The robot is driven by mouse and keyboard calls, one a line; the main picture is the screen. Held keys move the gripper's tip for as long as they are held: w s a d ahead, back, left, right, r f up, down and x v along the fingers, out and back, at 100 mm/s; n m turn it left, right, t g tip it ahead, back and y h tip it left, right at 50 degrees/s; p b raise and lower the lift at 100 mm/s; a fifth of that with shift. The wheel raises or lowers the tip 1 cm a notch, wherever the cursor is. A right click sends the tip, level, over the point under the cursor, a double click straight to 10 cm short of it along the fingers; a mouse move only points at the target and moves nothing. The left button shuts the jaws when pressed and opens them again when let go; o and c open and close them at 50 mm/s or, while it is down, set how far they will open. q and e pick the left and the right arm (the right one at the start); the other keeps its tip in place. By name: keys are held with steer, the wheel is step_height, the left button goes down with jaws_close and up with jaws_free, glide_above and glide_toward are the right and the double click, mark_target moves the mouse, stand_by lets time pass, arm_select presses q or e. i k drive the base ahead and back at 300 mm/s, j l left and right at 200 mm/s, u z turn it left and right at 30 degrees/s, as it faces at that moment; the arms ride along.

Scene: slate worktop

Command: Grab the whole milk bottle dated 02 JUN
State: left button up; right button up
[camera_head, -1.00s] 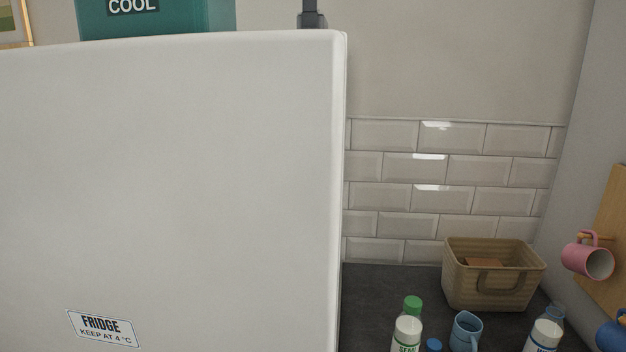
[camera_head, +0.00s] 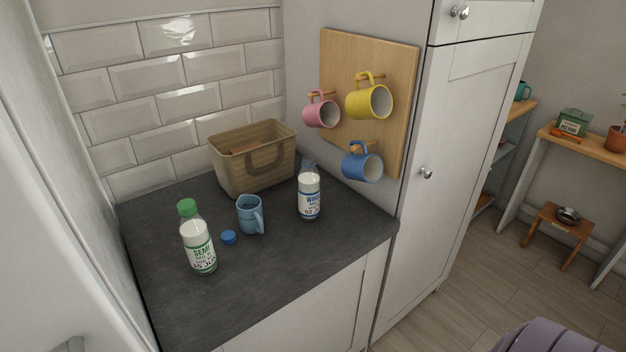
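A milk bottle with a blue-lettered label that seems to read WHOLE (camera_head: 309,198) stands upright on the right part of the slate worktop. Its date line starts with 02; the rest is too small to read surely. Its neck looks clear and uncapped. Neither of my grippers is in view.
A light blue mug (camera_head: 250,214) stands between the bottles. A woven basket (camera_head: 252,172) is behind. Pink (camera_head: 321,112), yellow (camera_head: 370,101) and blue (camera_head: 362,164) mugs hang on a wooden board above the right side. The worktop's front (camera_head: 270,285) is clear. A tall cabinet (camera_head: 460,130) stands right.

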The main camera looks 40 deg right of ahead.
mark_target(308, 177)
steer(key=z, duration=1.1)
